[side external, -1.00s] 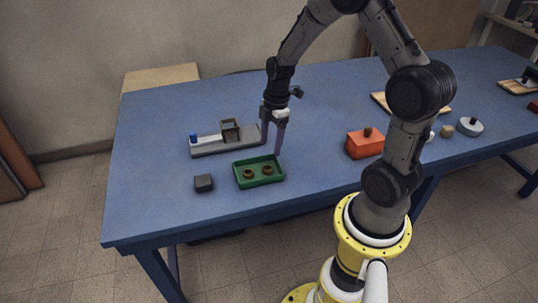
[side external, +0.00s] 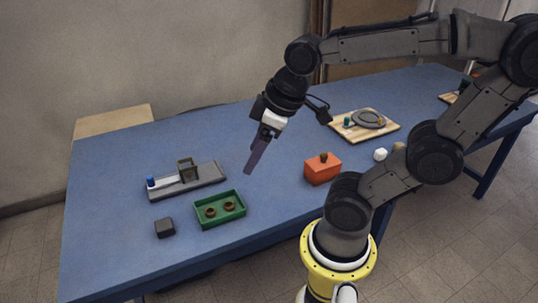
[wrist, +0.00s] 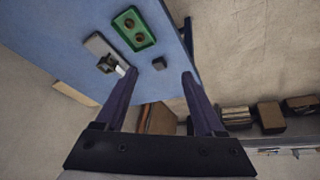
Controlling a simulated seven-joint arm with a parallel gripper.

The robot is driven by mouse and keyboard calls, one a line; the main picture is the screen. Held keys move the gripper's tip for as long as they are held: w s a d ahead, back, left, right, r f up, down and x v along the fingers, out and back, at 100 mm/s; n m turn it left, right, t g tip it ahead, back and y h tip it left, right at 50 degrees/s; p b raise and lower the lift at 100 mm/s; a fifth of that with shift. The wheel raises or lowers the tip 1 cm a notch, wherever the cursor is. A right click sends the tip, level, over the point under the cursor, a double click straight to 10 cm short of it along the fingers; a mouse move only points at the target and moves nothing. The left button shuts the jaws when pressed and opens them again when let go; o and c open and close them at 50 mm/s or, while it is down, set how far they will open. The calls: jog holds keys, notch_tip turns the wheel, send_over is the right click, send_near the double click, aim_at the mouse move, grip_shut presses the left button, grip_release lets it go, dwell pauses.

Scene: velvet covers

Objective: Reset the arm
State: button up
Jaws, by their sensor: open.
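My gripper (side external: 250,170) hangs in the air above the blue table (side external: 110,260), tilted down. It stands to the right of the grey fixture (side external: 208,175) and the green tray (side external: 221,208), and left of the orange box (side external: 322,171). In the wrist view my gripper (wrist: 160,73) shows its two dark fingers spread wide, with nothing between them. The tray holds two brown rings (side external: 211,212).
A dark cube (side external: 165,228) sits left of the tray. A blue piece (side external: 150,182) and a dark frame (side external: 186,170) are on the fixture. A wooden board (side external: 390,128) with a grey disc lies farther back. A white piece (side external: 380,154) is near the box.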

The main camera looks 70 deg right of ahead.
jog(key=shift+s+a+r+m+t, duration=0.1)
jog(key=shift+s+a+m+t, duration=0.15)
jog(key=shift+s+m, duration=0.5)
jog(key=shift+s+a+r+m+t, duration=0.15)
jog(key=shift+s+a+m, duration=0.15)
jog(key=shift+s, duration=0.7)
jog(key=shift+f, duration=0.1)
